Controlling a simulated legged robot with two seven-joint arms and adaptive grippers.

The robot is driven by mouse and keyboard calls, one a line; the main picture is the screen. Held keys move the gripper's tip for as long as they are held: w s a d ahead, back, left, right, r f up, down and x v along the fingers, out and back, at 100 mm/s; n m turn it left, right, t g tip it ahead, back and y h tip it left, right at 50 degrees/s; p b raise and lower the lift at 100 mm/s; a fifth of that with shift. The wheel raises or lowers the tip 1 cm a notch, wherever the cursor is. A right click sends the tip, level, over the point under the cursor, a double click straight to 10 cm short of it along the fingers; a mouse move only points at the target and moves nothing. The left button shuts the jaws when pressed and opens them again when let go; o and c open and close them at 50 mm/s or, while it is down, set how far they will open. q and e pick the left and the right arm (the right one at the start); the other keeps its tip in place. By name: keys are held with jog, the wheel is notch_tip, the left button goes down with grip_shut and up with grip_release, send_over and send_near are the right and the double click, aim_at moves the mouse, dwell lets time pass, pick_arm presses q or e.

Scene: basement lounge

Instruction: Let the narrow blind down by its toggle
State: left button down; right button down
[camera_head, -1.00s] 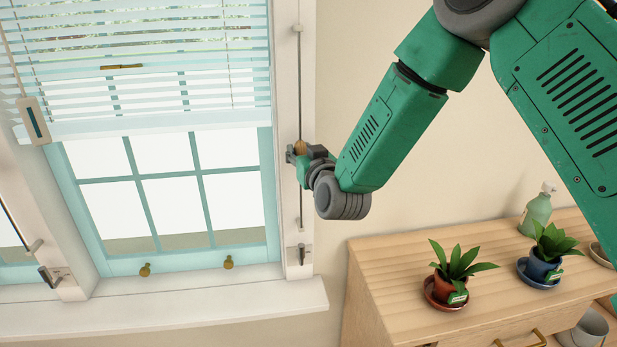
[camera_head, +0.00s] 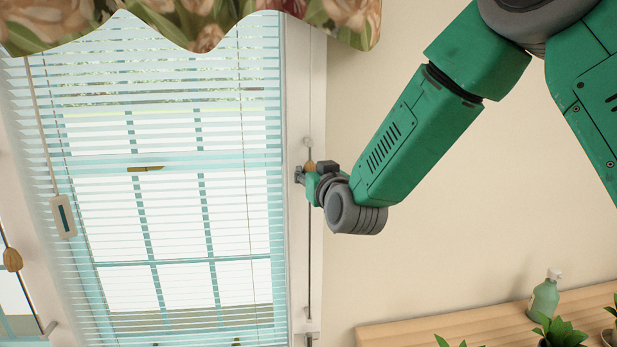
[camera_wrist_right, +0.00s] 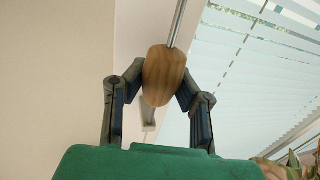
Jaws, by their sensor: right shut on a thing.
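The blind (camera_head: 180,205) hangs over the pale blue window, its slats reaching down to the bottom of the head view; its bottom edge is not visible. My right gripper (camera_head: 307,175) is shut on the toggle. My left gripper is not in view.
A floral valance (camera_head: 190,22) hangs across the top. Another wooden toggle (camera_head: 12,260) is at far left. A wooden cabinet (camera_head: 450,327) with plants and a green bottle (camera_head: 544,298) stands lower right.

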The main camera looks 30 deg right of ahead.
jog(key=shift+r, duration=0.15)
jog(key=c, duration=1.2)
grip_release()
jog(key=shift+s, duration=0.1)
jog(key=shift+s, duration=0.25)
jog(key=s, duration=0.3)
jog(key=s+a, duration=0.1)
jog(key=s, duration=0.7)
jog(key=shift+s+a, duration=0.2)
jog(key=shift+a, duration=0.05)
